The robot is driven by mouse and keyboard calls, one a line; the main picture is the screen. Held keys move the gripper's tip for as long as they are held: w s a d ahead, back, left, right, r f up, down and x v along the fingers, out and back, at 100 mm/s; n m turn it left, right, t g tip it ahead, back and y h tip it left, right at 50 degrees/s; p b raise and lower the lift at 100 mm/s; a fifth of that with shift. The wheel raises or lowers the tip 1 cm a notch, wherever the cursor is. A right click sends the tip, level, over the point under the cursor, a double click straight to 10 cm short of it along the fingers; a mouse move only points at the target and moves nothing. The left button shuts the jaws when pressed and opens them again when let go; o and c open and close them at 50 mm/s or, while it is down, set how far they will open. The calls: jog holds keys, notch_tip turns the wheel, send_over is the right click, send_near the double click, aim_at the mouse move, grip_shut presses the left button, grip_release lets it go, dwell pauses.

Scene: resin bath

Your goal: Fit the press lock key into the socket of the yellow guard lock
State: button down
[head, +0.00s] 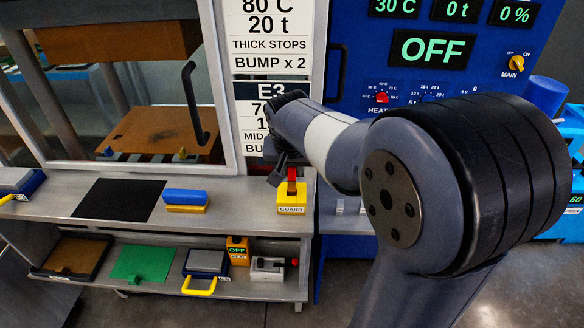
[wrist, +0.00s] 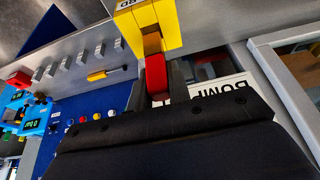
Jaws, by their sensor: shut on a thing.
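The yellow guard lock (head: 291,203), labelled GUARD, stands on the front of the grey press ledge. It also shows at the top of the wrist view (wrist: 172,22). The red press lock key (head: 291,180) is upright directly above the lock. My gripper (head: 282,168) is shut on the key, with a dark finger on each side of its red grip in the wrist view (wrist: 155,78). The key's brownish lower part overlaps the lock there. The socket is mostly hidden, so I cannot tell how deep the key sits.
A blue and yellow block (head: 186,200) and a black mat (head: 118,199) lie left of the lock. The press window frame (head: 224,100) rises behind the ledge. A lower shelf (head: 225,285) holds a green plate (head: 143,263) and an orange OFF box (head: 237,250).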

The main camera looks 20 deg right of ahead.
jog(key=shift+f+b, duration=1.35)
jog(key=shift+f, duration=0.3)
jog(key=c, duration=1.3)
grip_release()
jog(key=shift+o, duration=0.2)
jog(key=b+v, duration=0.1)
jog(key=v, duration=0.9)
jog(key=shift+s+r, duration=0.2)
jog(key=shift+r, duration=0.15)
notch_tip(320, 180, up, 12)
jog(key=p, duration=0.9)
send_over(292, 179)
jog(key=s, duration=0.2)
jog(key=shift+s+a, duration=0.2)
jog(key=shift+a, duration=0.25)
